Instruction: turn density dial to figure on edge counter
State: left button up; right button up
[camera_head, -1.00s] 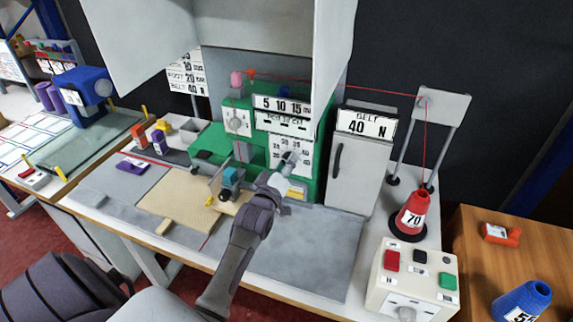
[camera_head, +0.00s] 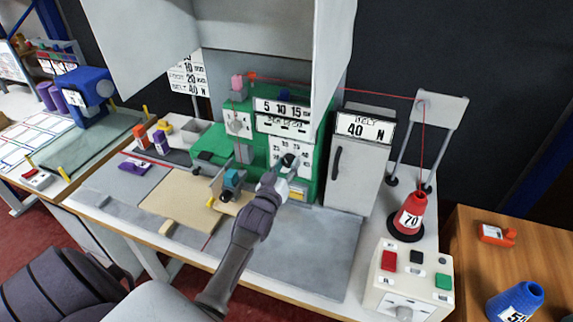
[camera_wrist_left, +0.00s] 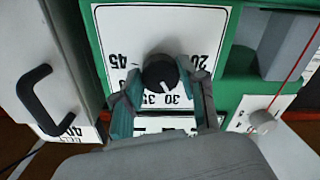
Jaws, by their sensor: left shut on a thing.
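The density dial is a black round knob (camera_wrist_left: 160,72) on a white scale plate (camera_wrist_left: 125,25) marked 20, 30, 35 and 45, seen upside down in the left wrist view. A small white mark on the knob points toward the 30 and 35 side. My left gripper (camera_wrist_left: 160,88) has its fingers on either side of the knob and is shut on it. My right gripper is not in view.
A grey cabinet (camera_head: 358,165) labelled 40 N stands right of the machine. A red cone (camera_head: 411,212) marked 70 has thread running up from it. A white button box (camera_head: 408,275) is at the front right. The grey worktop in front is largely clear.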

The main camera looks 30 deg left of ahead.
pick_arm(q)
jog(key=shift+m, duration=0.6)
jog(key=o, duration=1.1)
jog(key=shift+o, duration=0.2)
jog(key=v, duration=1.2)
